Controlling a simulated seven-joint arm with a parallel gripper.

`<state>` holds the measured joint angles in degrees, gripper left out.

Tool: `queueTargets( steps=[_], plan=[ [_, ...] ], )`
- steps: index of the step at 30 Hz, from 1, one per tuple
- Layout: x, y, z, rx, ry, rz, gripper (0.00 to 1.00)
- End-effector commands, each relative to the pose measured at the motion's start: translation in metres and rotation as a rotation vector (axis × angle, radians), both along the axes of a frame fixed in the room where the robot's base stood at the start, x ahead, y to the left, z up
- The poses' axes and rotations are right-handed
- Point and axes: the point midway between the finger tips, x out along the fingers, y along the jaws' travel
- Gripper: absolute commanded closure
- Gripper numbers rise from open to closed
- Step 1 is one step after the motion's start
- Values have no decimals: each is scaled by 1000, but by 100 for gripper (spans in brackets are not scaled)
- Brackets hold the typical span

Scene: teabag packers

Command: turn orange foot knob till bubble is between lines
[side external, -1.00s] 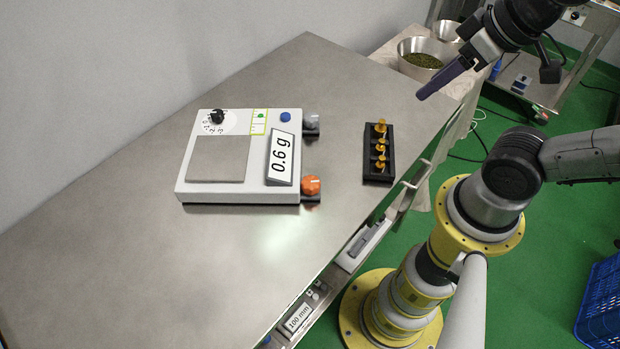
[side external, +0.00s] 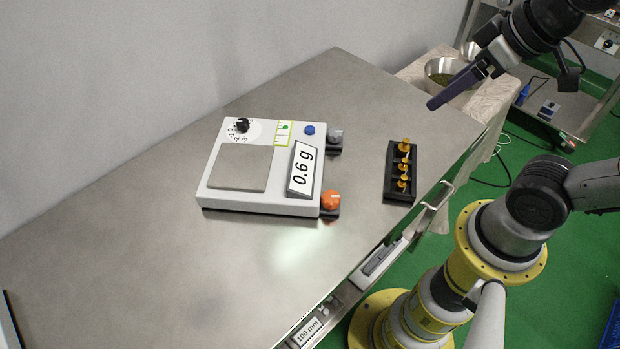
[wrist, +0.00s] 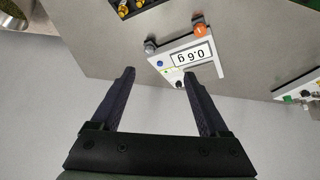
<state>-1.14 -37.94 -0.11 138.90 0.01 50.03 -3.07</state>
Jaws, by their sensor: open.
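A white scale (side external: 262,205) with a grey pan stands on the metal table, and its display reads 0.6 g. The orange foot knob (side external: 331,200) is at its near right corner; it also shows in the wrist view (wrist: 200,29). A grey knob (side external: 335,135) is at its far right corner. The bubble level (side external: 284,132) is a yellow-framed window with a small green bubble near its top; its lines are too small to judge. My gripper (side external: 432,104) is up at the right, well away from the orange knob. In the wrist view its two dark fingers (wrist: 158,80) are apart and empty.
A black holder (side external: 390,190) with several brass weights stands right of the scale. Blue button (side external: 310,130) and black dial (side external: 242,125) are on the scale. A metal bowl (side external: 436,66) stands beyond the table. The table's left part is clear.

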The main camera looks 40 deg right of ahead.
Motion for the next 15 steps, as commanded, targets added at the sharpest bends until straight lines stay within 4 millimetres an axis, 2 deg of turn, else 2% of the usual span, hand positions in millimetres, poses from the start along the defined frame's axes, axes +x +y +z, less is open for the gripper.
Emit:
queueTargets(
  steps=[4,8,12,15],
  plan=[
    [38,16,-4,-17,79,91,22],
    [70,36,-19,-34,160,176,22],
    [99,62,-46,-56,256,265,22],
    [113,83,-70,-75,327,325,22]
  ],
)
